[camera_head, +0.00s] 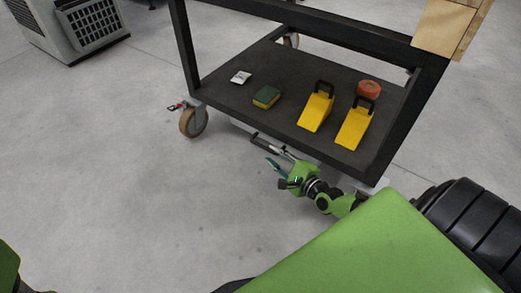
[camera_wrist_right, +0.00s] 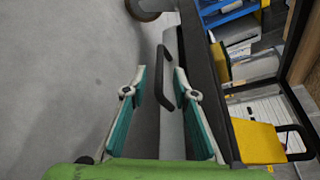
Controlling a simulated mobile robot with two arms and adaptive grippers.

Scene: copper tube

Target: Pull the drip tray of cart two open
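The cart (camera_head: 225,88) has a dark lower shelf, and a grey drip tray (camera_wrist_right: 172,130) sits under that shelf's edge. The tray's dark bar handle (camera_head: 264,143) sticks out from its front. In the right wrist view the handle (camera_wrist_right: 163,80) lies between the two teal-padded fingers of my right gripper (camera_wrist_right: 160,70). The fingers are apart, with gaps to the handle on both sides. In the head view my right gripper (camera_head: 281,158) is low beside the shelf edge, close to the handle. How far the tray is out is hard to tell. My left gripper is not in view.
On the shelf lie two yellow wedges (camera_head: 316,108) (camera_head: 355,126), a green-yellow sponge (camera_head: 266,97), a white packet (camera_head: 240,77) and an orange roll (camera_head: 369,89). A caster (camera_head: 193,122) stands at the near left corner.

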